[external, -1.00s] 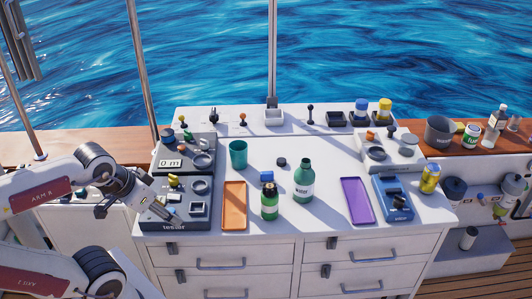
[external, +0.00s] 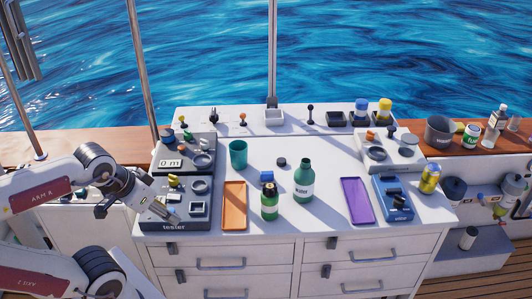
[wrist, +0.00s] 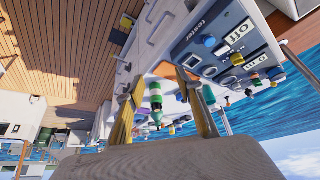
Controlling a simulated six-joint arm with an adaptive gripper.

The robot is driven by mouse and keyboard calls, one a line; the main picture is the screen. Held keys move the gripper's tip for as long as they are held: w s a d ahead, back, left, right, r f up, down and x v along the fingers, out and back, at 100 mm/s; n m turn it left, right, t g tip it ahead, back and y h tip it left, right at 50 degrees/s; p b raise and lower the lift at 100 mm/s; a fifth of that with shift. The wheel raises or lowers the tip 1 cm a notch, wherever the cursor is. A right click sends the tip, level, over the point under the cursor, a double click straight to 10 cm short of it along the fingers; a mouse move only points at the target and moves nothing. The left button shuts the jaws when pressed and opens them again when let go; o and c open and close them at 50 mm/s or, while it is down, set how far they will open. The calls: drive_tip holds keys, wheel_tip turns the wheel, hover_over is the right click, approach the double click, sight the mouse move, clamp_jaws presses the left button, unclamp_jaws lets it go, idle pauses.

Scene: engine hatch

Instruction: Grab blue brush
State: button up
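I cannot make out a clear blue brush in either view. My gripper (external: 166,212) is at the left, by the front of the tester panel, well apart from both blue items. In the wrist view, my gripper (wrist: 160,78) has its two fingers spread with nothing held between them.
The tester panel (external: 176,211) is beside my gripper. An orange tray (external: 234,207), a teal cup (external: 238,153), two green bottles (external: 303,181), a purple tray (external: 356,202) and a blue device (external: 393,199) occupy the counter.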

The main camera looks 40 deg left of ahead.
drive_tip(key=w+a+r+m+t+y, duration=0.15)
drive_tip(key=w+a+m, duration=0.3)
drive_tip(key=w, duration=0.45)
drive_tip(key=w+a+r+m+t+y, duration=0.1)
drive_tip(key=w+a+r+m+t, duration=0.15)
drive_tip(key=w+a+m, duration=0.4)
drive_tip(key=w+a+r+m+t+y, duration=0.1)
drive_tip(key=w+r+m, duration=0.15)
drive_tip(key=w, duration=0.85)
drive_tip(key=w+a+f+m+t+h, duration=0.2)
drive_tip(key=w+f+m+h, duration=0.15)
drive_tip(key=w+m, duration=0.95)
drive_tip(key=m+g+h, duration=0.2)
drive_tip(key=m+h, duration=0.7)
drive_tip(key=m, duration=0.8)
approach(267, 178)
drive_tip(key=w, duration=0.1)
drive_tip(key=w+r, duration=0.1)
drive_tip(key=w, duration=0.2)
drive_tip(key=shift+w+d+r, duration=0.1)
drive_tip(key=shift+w+r, duration=0.15)
drive_tip(key=shift+r, duration=0.05)
drive_tip(key=shift+s+d+f+m+g, duration=0.15)
drive_tip(key=shift+s+f+m+g, duration=0.25)
drive_tip(key=shift+m, duration=0.25)
drive_tip(key=shift+w, duration=0.1)
